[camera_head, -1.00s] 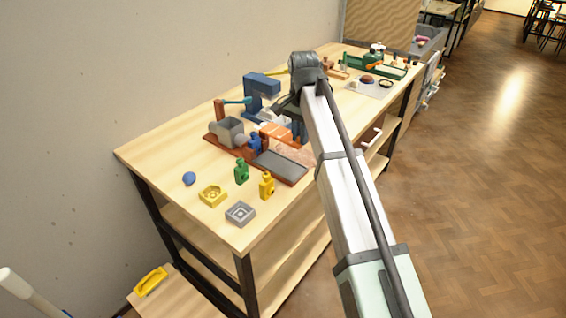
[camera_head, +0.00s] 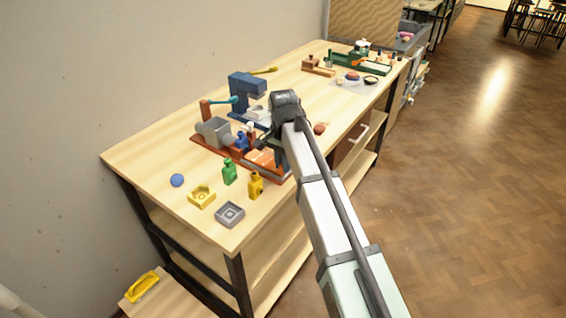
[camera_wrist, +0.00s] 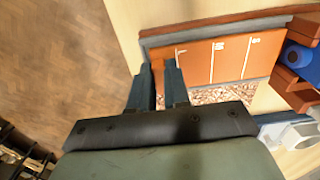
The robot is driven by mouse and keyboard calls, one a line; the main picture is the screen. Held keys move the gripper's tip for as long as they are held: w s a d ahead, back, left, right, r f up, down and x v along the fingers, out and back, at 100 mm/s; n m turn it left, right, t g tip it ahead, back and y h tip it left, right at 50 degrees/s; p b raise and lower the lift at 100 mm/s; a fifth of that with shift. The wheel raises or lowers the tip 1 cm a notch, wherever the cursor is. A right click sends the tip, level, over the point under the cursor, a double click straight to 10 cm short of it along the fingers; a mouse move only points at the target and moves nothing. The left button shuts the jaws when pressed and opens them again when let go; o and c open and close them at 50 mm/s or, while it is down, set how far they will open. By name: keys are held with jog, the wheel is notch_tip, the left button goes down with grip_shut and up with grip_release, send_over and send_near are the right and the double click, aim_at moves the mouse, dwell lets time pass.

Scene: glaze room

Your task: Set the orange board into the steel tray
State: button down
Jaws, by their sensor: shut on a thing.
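The orange board (camera_wrist: 215,62), marked with white lines, lies over the steel tray (camera_wrist: 240,26) in the wrist view. A grey strip of the tray shows along the board's far edge. In the head view the board (camera_head: 261,157) shows just left of my arm, and the tray is mostly hidden. My gripper (camera_wrist: 164,70) is shut on the board's left end in the wrist view. The fingertips are hidden behind my wrist in the head view. I cannot tell whether the board touches the tray floor.
A red-brown base (camera_wrist: 220,27) runs beside the tray. A blue part (camera_wrist: 299,59) and a speckled surface (camera_wrist: 225,94) are close by. On the bench, a green bottle (camera_head: 230,172), a yellow bottle (camera_head: 255,185) and a grey square dish (camera_head: 230,214) stand at the near end.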

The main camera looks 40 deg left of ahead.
jog(key=shift+f, duration=0.1)
jog(key=c, duration=1.1)
grip_release()
notch_tip(320, 180, up, 12)
